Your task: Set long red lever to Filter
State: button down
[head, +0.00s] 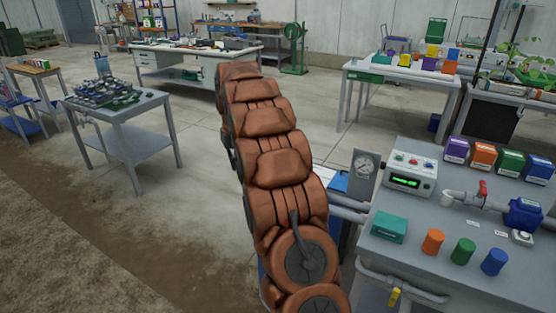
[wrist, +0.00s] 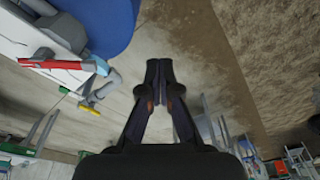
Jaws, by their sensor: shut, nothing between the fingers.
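A long red lever (wrist: 38,57) lies at the left of the wrist view, beside grey pipework. A red handle (head: 483,190) stands up on the grey pipe at the right of the head view; I cannot tell whether it is the same lever. No Filter label is readable. My gripper (wrist: 159,68) is in the middle of the wrist view with its fingertips together and empty. It is to the right of the red lever and apart from it. In the head view my arm hides the gripper.
A yellow handle (wrist: 91,108) is below the red lever; a yellow handle also hangs under the bench's front pipe (head: 394,297). A blue tank (wrist: 95,22) is at upper left.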

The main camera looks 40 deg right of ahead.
jog(key=w+d+f+m+t+h+p, duration=0.1)
jog(key=w+d+f+p, duration=0.15)
jog(key=d, duration=0.95)
jog(key=w+d+f+m+t+p, duration=0.1)
jog(key=w+d+f+p, duration=0.2)
jog(key=d, duration=0.8)
jog(key=x, duration=0.5)
jog(key=shift+w+d+f+p, duration=0.2)
jog(key=shift+d+p, duration=0.1)
jog(key=shift+d, duration=0.05)
jog(key=shift+p+x, duration=0.85)
jog(key=shift+x, duration=0.5)
jog(key=shift+f, duration=0.2)
jog(key=s+b, duration=0.1)
jog(key=b, duration=0.3)
jog(key=shift+s+a, duration=0.4)
jog(key=shift+s+a+r+b, duration=0.15)
jog(key=shift+s+a+b, duration=0.35)
jog(key=shift+s, duration=0.3)
jog(key=shift+s+a+n, duration=0.1)
jog(key=shift+a+n, duration=0.05)
jog(key=shift+n, duration=0.15)
